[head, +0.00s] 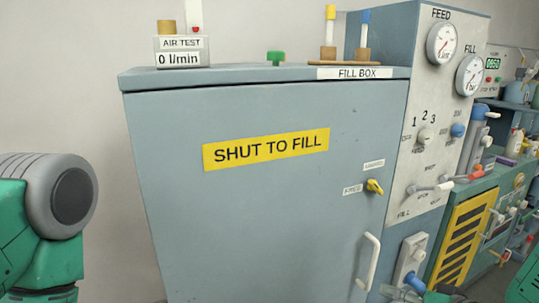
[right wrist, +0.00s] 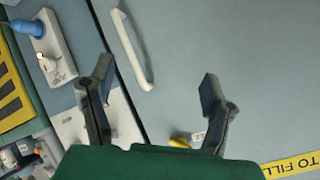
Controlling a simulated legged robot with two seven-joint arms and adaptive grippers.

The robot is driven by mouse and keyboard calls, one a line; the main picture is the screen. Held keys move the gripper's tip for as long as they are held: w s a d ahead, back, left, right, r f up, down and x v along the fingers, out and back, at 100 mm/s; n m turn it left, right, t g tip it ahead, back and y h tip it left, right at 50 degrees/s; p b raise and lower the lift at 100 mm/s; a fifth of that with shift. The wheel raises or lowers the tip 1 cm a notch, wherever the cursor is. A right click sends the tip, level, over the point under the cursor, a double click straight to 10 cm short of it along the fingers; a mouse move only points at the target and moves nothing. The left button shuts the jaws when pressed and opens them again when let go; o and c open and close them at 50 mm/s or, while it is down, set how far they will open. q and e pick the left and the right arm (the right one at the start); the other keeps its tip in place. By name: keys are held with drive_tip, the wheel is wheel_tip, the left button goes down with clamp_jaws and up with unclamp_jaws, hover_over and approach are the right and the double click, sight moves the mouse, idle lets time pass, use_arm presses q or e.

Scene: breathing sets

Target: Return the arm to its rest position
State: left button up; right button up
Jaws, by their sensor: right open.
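My right gripper (right wrist: 157,82) is open and empty in the right wrist view, with its two dark fingers apart in front of the grey fill box. Green parts of my right arm show at the lower right of the head view. A green and grey joint of my left arm (head: 60,200) stands at the left edge of the head view; its gripper is out of view. The fill box door (head: 270,220) looks shut. Its white handle (head: 367,262) also shows beyond the fingers in the right wrist view (right wrist: 132,48).
A yellow knob (head: 374,187) sits on the door near its right edge. A gauge panel (head: 425,120) with levers and a yellow-striped unit (head: 465,235) stand to the right. An air test meter (head: 181,52) and a wooden rack are on top. Bare wall lies left.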

drive_tip(key=s+f+n+g+h, duration=0.1)
drive_tip(key=s+f+g, duration=0.2)
drive_tip(key=s, duration=0.6)
drive_tip(key=s+f+n+g+h, duration=0.1)
drive_tip(key=s+f+g+h, duration=0.1)
drive_tip(key=s+f, duration=0.6)
drive_tip(key=s+a+f+n+g+h, duration=0.1)
drive_tip(key=s+f+g, duration=0.4)
drive_tip(key=s, duration=0.6)
drive_tip(key=shift+f+n+h, duration=0.3)
drive_tip(key=shift+f+n, duration=0.1)
drive_tip(key=shift+f, duration=0.15)
drive_tip(key=shift+w+a, duration=0.1)
drive_tip(key=shift+w, duration=0.05)
